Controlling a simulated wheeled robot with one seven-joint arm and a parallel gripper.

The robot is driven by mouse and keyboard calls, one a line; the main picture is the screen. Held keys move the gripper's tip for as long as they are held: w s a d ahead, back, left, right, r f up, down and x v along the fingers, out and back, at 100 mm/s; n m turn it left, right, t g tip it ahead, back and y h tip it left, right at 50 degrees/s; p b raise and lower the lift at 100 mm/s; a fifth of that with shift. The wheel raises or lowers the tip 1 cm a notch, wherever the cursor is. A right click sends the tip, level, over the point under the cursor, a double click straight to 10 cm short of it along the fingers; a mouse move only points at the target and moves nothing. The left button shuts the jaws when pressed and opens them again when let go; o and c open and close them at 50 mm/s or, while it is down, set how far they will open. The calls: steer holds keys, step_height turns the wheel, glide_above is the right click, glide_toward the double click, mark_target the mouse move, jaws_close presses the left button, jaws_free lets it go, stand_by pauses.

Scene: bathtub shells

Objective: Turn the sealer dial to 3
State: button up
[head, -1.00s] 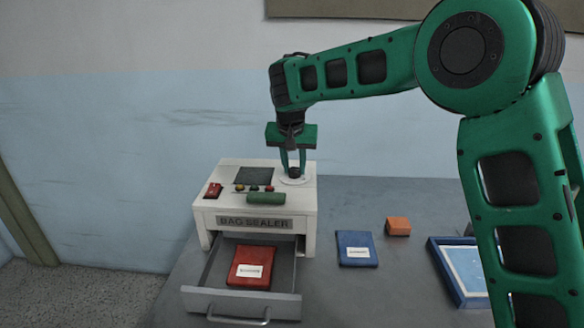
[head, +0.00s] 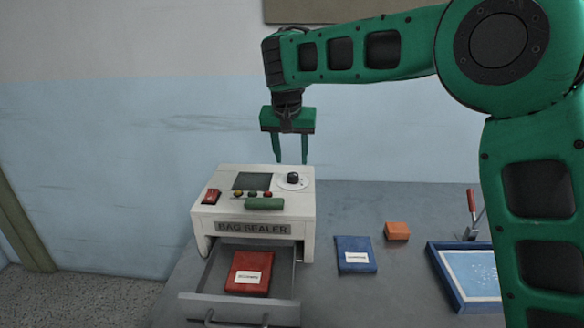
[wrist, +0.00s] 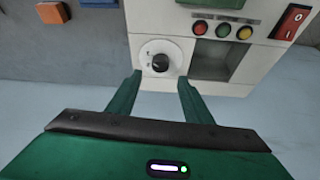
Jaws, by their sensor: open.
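The bag sealer (head: 207,222) is a white box on the grey table. Its dial (head: 292,179) is a black knob on a white round plate at the top right. The dial also shows in the wrist view (wrist: 159,62), with small marks around it too small to read. My gripper (head: 291,162) is open and empty, pointing down above the sealer's top. Its fingertips are apart from the dial. In the wrist view my gripper's fingers (wrist: 160,77) stand on either side below the knob.
The sealer's drawer (head: 190,300) is pulled open with a red packet (head: 250,262) inside. A red switch (head: 211,196), small buttons and a green bar (head: 264,203) are on the sealer. A blue packet (head: 355,243), an orange block (head: 397,231) and a blue tray (head: 440,268) lie to the right.

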steer(key=shift+v, duration=1.9)
steer(key=s+d+f+m+g, duration=0.1)
steer(key=s+d, duration=0.3)
steer(key=d, duration=0.7)
steer(key=s+d+m+h, duration=0.1)
steer(key=s+d, duration=0.3)
steer(key=d, duration=0.6)
steer(key=s+d+f+g, duration=0.1)
steer(key=s+d, duration=0.3)
steer(key=d, duration=0.7)
steer(key=s+d+f+m+g, duration=0.15)
steer(key=s+d+f, duration=0.25)
steer(key=s+d, duration=0.7)
steer(key=s+f+y, duration=0.1)
steer(key=s+f, duration=0.2)
steer(key=s, duration=0.6)
steer(key=s+f+m, duration=0.1)
steer(key=s+f, duration=0.3)
steer(key=s, duration=0.6)
steer(key=shift+f+g+y, duration=0.15)
steer(key=shift+g+y, duration=0.25)
steer(key=shift+g, duration=0.05)
steer(key=shift+s+m, duration=0.1)
steer(key=shift+m, duration=0.15)
